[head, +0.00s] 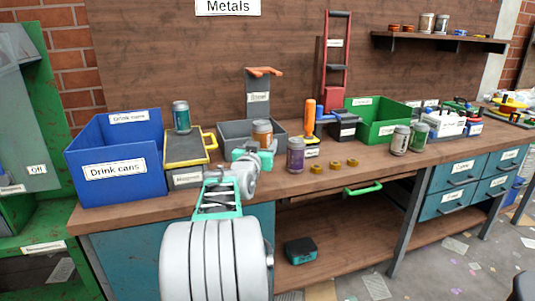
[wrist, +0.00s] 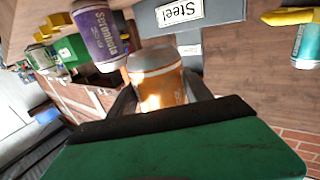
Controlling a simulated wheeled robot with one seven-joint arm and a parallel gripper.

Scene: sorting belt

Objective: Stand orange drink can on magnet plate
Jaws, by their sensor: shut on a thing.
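The orange drink can (head: 262,132) is between the fingers of my gripper (head: 254,150), in front of the grey steel bin. The wrist view shows the can (wrist: 158,82) between both dark fingers (wrist: 160,97); its lower part is hidden by the gripper body. The magnet plate (head: 185,148) is the dark, yellow-edged top of a grey box with a yellow handle, left of my gripper. A teal can (head: 181,117) stands upright at its back. The teal can also shows at the right edge of the wrist view (wrist: 307,45).
A blue drink cans bin (head: 117,187) stands left of the plate. A purple can (head: 296,155) and several brass rings (head: 334,164) are right of my gripper. The grey steel bin (head: 228,130) is behind. The plate's front part is clear.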

